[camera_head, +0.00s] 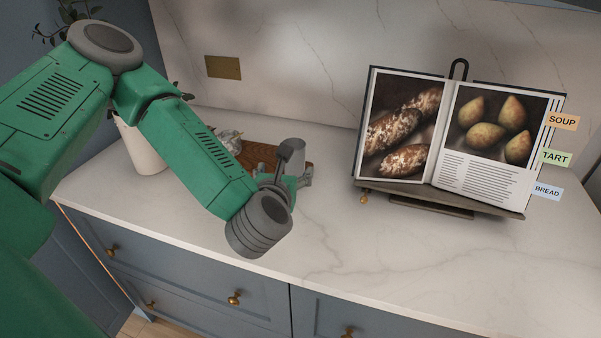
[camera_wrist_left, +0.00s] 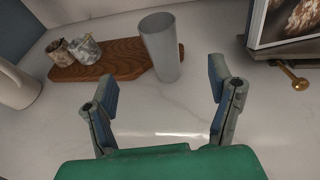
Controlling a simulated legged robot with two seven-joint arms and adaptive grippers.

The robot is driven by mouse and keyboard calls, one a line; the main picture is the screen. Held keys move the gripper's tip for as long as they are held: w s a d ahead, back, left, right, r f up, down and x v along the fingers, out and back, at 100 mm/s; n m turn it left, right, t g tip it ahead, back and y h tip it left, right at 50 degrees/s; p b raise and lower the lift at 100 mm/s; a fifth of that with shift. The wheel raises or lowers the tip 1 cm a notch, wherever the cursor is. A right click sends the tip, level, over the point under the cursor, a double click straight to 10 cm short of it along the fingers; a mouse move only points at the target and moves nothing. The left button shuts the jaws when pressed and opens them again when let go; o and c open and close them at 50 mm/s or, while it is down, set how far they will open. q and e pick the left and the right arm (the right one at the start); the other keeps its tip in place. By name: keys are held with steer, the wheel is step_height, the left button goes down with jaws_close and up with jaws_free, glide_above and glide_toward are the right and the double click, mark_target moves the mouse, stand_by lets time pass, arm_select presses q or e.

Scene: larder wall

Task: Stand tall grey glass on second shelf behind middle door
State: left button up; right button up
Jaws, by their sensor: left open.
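My left gripper (camera_wrist_left: 163,78) is open and empty in the wrist view. Its fingers are spread wide, with the glass ahead between their lines and apart from them. My right gripper is in neither view. No shelf or middle door shows.
The wooden board (camera_wrist_left: 120,63) carries two small marbled or brown cups (camera_wrist_left: 86,50). A pale pot (camera_wrist_left: 16,86) stands to their left. An open cookbook (camera_head: 447,135) on a stand (camera_head: 440,196) occupies the right of the counter. Bare marble (camera_head: 330,240) lies between.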

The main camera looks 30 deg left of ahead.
mark_target(292, 158)
arm_select(q)
steer(key=p+x, duration=0.1)
steer(key=x, duration=0.8)
steer(key=p+x, duration=0.1)
steer(key=x, duration=0.3)
steer(key=shift+w+f+p, duration=0.15)
steer(key=shift+f+p, duration=0.15)
steer(key=shift+f, duration=0.1)
steer(key=shift+a+f, duration=0.1)
steer(key=shift+a, duration=0.15)
steer(key=c, duration=1.2)
steer(key=shift+w+d, duration=0.1)
steer(key=shift+d, duration=0.05)
steer(key=c, duration=0.3)
